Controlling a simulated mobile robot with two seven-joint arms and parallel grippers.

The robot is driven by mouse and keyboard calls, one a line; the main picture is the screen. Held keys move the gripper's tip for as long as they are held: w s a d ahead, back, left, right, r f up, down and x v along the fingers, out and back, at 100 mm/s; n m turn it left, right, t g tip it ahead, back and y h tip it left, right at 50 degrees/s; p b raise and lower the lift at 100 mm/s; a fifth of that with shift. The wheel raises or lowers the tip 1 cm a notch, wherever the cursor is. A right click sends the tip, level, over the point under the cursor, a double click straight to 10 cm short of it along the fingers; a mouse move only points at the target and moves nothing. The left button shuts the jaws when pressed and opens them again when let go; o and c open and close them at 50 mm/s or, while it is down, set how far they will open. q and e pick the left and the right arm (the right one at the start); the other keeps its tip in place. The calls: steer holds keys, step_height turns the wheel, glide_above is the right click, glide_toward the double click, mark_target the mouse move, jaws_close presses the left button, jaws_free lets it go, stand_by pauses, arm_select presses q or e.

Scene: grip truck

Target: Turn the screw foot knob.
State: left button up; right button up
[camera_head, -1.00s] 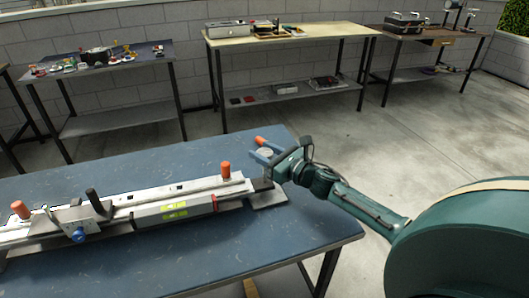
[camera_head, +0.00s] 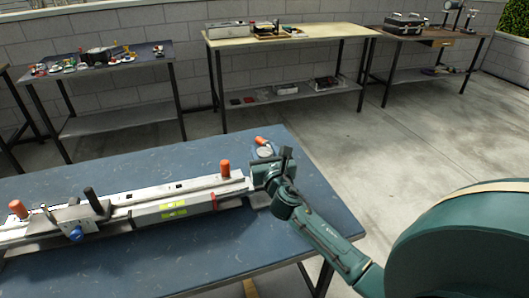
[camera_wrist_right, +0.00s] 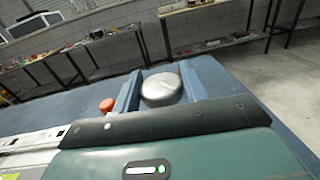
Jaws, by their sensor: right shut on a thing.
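The screw foot knob (camera_wrist_right: 160,90) is a round, smooth silver-grey knob. In the right wrist view it sits between the two blue fingers of my right gripper (camera_wrist_right: 160,78), one on each side. My right gripper (camera_head: 264,163) is shut on the knob. In the head view the gripper is at the right end of the long metal rail device (camera_head: 165,209), and a small grey part of the knob (camera_head: 265,151) shows just beyond it. The knob's lower part and its screw are hidden. My left gripper is not in view.
The rail device lies on a blue table (camera_head: 200,262). An orange knob (camera_head: 225,168) stands up near its right end, and another orange part (camera_head: 261,140) is just beyond the gripper. The table's right side is clear. Several benches stand along the wall behind.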

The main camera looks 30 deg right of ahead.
steer(key=shift+m+g+h, duration=0.4)
steer(key=shift+m+h, duration=0.2)
steer(key=shift+h, duration=0.3)
steer(key=o, duration=0.9)
steer(key=shift+o, duration=0.2)
steer(key=shift+s, duration=0.1)
steer(key=v, duration=1.3)
